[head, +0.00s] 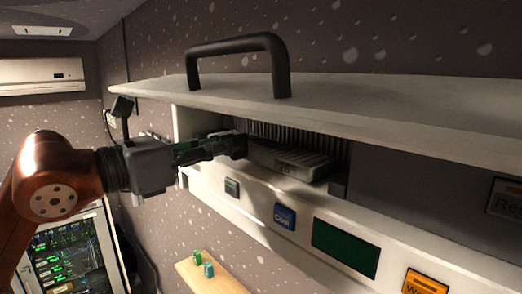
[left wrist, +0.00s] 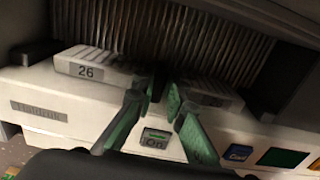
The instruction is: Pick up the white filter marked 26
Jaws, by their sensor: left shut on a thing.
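The white filter marked 26 (head: 292,163) sits in the opening of the white wall unit, in front of dark fins. In the left wrist view its front bar (left wrist: 91,65) runs to both sides of my fingers, with a 26 label on the left part. My left gripper (head: 238,146) comes in from the left and is shut on the filter. In the left wrist view, the green-padded fingers (left wrist: 158,92) meet at the bar's middle and hide the spot they hold. My right gripper is in neither view.
The raised white cover (head: 380,112) with a dark handle (head: 238,48) hangs just above my gripper. The white panel below carries an On button (left wrist: 155,140), a blue Cool button (head: 284,215) and a dark green display (head: 345,247). A wooden shelf (head: 215,281) is lower down.

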